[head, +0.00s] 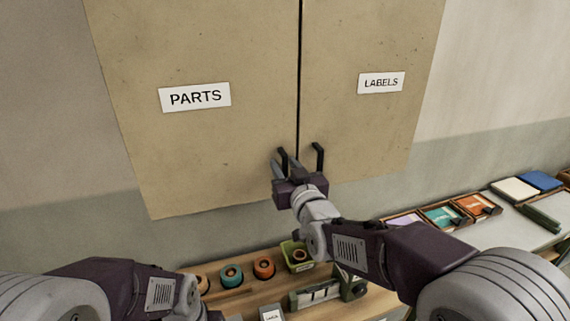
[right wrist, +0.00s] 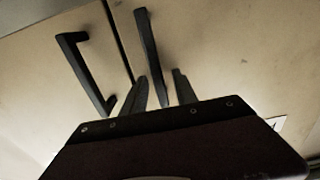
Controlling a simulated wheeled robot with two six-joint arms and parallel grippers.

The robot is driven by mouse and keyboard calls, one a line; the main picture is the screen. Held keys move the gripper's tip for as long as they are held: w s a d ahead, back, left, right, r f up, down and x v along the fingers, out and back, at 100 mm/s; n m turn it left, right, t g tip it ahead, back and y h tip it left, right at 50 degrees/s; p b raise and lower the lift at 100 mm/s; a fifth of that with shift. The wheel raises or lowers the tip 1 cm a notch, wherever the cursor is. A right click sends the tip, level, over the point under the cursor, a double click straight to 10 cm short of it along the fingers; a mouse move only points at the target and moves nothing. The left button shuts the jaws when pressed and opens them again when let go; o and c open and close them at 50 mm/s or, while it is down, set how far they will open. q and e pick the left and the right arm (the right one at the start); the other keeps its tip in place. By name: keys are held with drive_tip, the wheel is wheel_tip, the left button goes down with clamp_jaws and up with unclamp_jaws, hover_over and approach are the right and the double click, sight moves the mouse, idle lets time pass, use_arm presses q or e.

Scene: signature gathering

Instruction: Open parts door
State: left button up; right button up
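The tan parts door (head: 195,145) bears a PARTS sign, stands left of the centre seam and looks closed. Its dark bar handle (head: 283,156) is beside the seam near the lower edge. My right gripper (head: 286,163) is at this handle. In the right wrist view, which looks upside down, my right gripper (right wrist: 159,85) is open. Its two fingers stand on either side of the parts handle (right wrist: 150,50), with small gaps showing. My left forearm shows at the lower left, but its gripper is out of view.
The labels door (head: 370,130) has its own handle (head: 318,158) close on the right of the seam; it also shows in the right wrist view (right wrist: 82,75). Below are a wooden bench with tape rolls (head: 231,275), a green bin (head: 297,257) and several trays. Left of the cabinet is bare wall.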

clamp_jaws()
idle(1.3)
